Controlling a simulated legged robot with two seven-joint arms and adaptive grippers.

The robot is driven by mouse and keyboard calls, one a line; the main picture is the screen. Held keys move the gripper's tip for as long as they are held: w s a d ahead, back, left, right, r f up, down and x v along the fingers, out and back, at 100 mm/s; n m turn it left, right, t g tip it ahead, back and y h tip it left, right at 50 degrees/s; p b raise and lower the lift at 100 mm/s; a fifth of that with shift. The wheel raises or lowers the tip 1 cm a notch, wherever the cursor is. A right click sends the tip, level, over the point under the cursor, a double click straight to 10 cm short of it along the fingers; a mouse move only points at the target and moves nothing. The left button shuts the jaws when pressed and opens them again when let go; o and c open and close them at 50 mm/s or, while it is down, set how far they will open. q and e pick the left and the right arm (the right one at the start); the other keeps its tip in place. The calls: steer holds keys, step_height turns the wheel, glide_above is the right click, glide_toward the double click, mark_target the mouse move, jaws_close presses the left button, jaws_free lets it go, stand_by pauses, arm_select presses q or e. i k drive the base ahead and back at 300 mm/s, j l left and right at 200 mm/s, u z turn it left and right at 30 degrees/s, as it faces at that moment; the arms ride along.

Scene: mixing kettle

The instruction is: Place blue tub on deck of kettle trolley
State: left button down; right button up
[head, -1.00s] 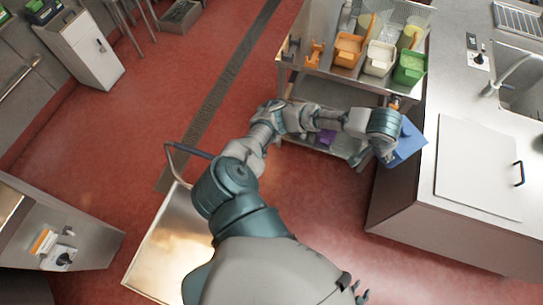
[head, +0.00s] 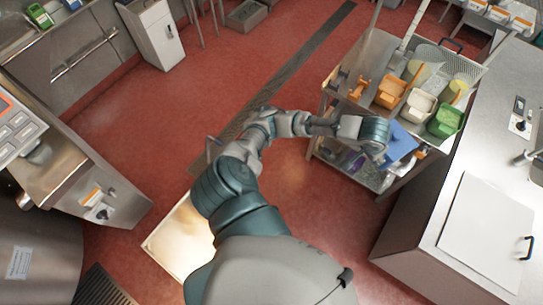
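The blue tub (head: 401,143) is at the end of my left arm, in front of the right end of the shelf rack. My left gripper (head: 384,154) is at the tub's left side and appears shut on it, though its fingers are mostly hidden. The tub looks tilted and off the floor. The kettle trolley's bare steel deck (head: 178,243) is low at the left of my arm, partly covered by it. The trolley's handle (head: 208,150) rises behind my elbow. My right gripper is out of view.
A steel rack (head: 352,112) holds orange, white and green tubs and wire baskets above, with purple items lower down. A steel counter (head: 420,240) with a white board (head: 488,232) stands at right. A large kettle (head: 40,255) and a cabinet (head: 85,165) stand at left. Red floor lies between.

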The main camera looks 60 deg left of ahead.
mark_target(202, 229)
steer(key=l+u, duration=0.1)
steer(key=u, duration=0.3)
steer(key=i+l+u, duration=0.1)
steer(key=u, duration=0.3)
steer(key=l+u, duration=0.15)
steer(key=u, duration=0.25)
steer(key=l+u, duration=0.15)
steer(key=u, duration=0.25)
